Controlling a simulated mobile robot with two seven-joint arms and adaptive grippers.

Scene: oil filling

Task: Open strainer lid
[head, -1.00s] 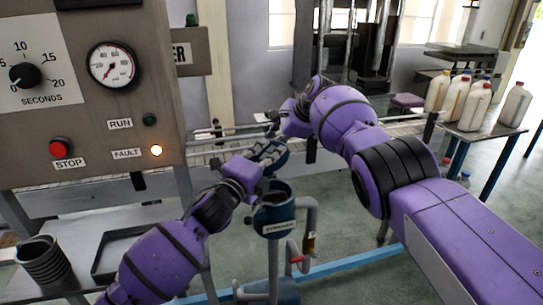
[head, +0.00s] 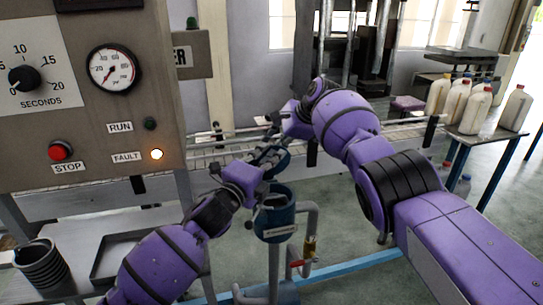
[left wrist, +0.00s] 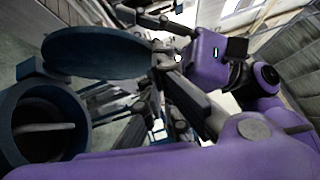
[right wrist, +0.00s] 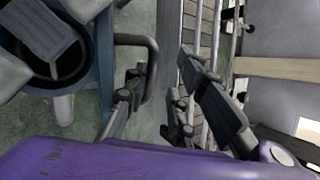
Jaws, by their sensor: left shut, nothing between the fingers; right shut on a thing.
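The blue strainer (head: 275,218) stands upright on its pipe below both grippers. Its round mouth (left wrist: 38,128) is uncovered in the left wrist view, with a grey bar across it. The lid (left wrist: 98,52) is swung up beside the mouth and is partly hidden by my grippers in the head view. My right gripper (head: 277,128) is above the strainer, shut at the lid's dark handle (right wrist: 151,62); the exact contact is hard to see. My left gripper (head: 266,160) is shut and empty close beside the raised lid.
A control panel (head: 85,140) with a gauge stands at the left. A roller conveyor (head: 220,155) runs behind the strainer. A pipe with a red-handled valve (head: 298,263) is at the strainer's right. Several bottles (head: 478,103) stand on a table at the right.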

